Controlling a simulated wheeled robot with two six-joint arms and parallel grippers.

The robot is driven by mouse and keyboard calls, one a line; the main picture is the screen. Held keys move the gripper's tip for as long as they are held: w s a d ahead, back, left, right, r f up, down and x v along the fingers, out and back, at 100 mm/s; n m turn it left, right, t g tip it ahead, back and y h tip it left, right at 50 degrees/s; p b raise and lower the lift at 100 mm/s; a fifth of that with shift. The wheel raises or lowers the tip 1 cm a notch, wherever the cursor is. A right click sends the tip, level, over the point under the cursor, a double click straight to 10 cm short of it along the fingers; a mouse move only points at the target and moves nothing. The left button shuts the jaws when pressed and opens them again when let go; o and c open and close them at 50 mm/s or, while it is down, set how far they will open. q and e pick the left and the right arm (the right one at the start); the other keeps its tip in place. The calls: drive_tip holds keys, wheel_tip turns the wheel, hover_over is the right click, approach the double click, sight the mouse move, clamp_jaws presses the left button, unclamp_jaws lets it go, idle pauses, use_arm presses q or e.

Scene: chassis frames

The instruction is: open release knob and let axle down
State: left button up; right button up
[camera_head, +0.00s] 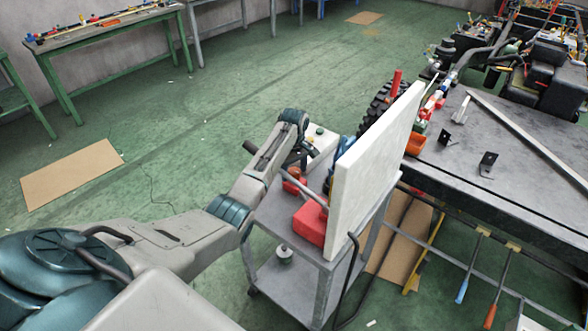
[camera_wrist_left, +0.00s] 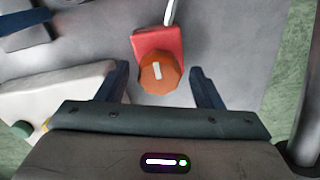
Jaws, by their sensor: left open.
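An orange faceted release knob (camera_wrist_left: 160,76) with a pale bar on its face sits on a red block (camera_wrist_left: 158,42) in the left wrist view. My left gripper (camera_wrist_left: 159,70) is open, one dark finger on each side of the knob, with visible gaps to both. In the head view my left gripper (camera_head: 299,158) is over the cart's back end, near a small red part (camera_head: 293,182). I cannot pick out the axle with certainty. My right gripper is not in view.
The grey cart (camera_head: 271,208) also carries a red box (camera_head: 311,223) and a tall white panel (camera_head: 372,168) on its right side. A white block (camera_wrist_left: 60,92) lies left of the gripper in the wrist view. A dark workbench (camera_head: 470,180) stands at right.

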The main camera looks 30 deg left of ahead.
use_arm(q)
drive_tip(key=c, duration=1)
drive_tip(key=shift+o, duration=0.2)
drive_tip(key=shift+r+n+p, duration=0.2)
drive_tip(key=shift+n+p, duration=0.5)
drive_tip(key=shift+p, duration=0.3)
drive_tip(key=n+p, duration=0.3)
drive_tip(key=shift+r, duration=0.1)
drive_tip(key=n+p, duration=0.3)
drive_tip(key=shift+n, duration=0.4)
drive_tip(key=shift+w+f+n+p, duration=0.1)
drive_tip(key=shift+f+n+p, duration=0.1)
drive_tip(key=shift+n+p, duration=1.2)
drive_tip(key=shift+n+b, duration=0.35)
drive_tip(key=shift+n, duration=0.15)
